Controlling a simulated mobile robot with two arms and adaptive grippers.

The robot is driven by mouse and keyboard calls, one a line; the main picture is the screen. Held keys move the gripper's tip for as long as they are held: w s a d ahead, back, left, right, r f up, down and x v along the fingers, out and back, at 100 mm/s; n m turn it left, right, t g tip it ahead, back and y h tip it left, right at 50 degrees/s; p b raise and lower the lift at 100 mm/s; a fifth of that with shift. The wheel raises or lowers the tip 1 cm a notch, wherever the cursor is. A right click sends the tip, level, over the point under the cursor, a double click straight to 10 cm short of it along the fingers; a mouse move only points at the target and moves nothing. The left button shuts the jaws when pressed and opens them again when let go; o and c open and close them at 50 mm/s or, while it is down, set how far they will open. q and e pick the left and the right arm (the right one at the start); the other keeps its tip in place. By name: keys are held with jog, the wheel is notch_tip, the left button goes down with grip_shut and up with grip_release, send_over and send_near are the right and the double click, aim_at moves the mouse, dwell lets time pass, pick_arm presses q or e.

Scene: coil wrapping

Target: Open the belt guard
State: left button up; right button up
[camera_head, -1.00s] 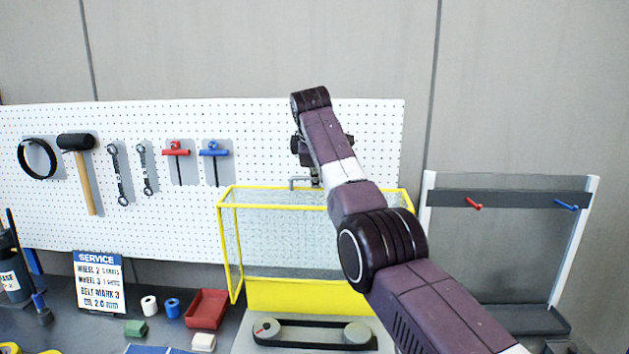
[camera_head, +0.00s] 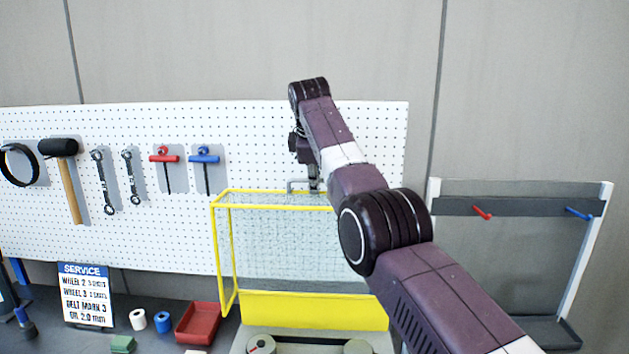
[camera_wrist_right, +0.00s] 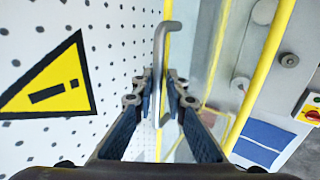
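The belt guard (camera_head: 262,312) is a yellow-framed cage with clear mesh sides and a solid yellow lower panel. It stands upright in front of the pegboard. The pulleys (camera_head: 261,344) show uncovered below and in front of that panel. A grey bar handle (camera_head: 292,184) sits at the guard's top edge. My right gripper (camera_head: 312,182) is at this handle, partly hidden by my arm. In the right wrist view the handle (camera_wrist_right: 160,45) runs between the fingers, and the fingertips (camera_wrist_right: 166,85) close in on it from both sides. My left gripper is out of view.
The white pegboard (camera_head: 130,230) behind holds a mallet, wrenches and T-handle tools. A red tray (camera_head: 198,322), small rolls and a service sign (camera_head: 86,295) stand left of the guard. A rack with red and blue pegs (camera_head: 520,207) is at right. A warning triangle (camera_wrist_right: 48,82) shows in the wrist view.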

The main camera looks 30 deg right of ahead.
jog(key=shift+r, duration=0.1)
jog(key=shift+r, duration=0.3)
jog(key=v, duration=1.1)
jog(key=shift+s, duration=0.25)
jog(key=shift+a, duration=0.1)
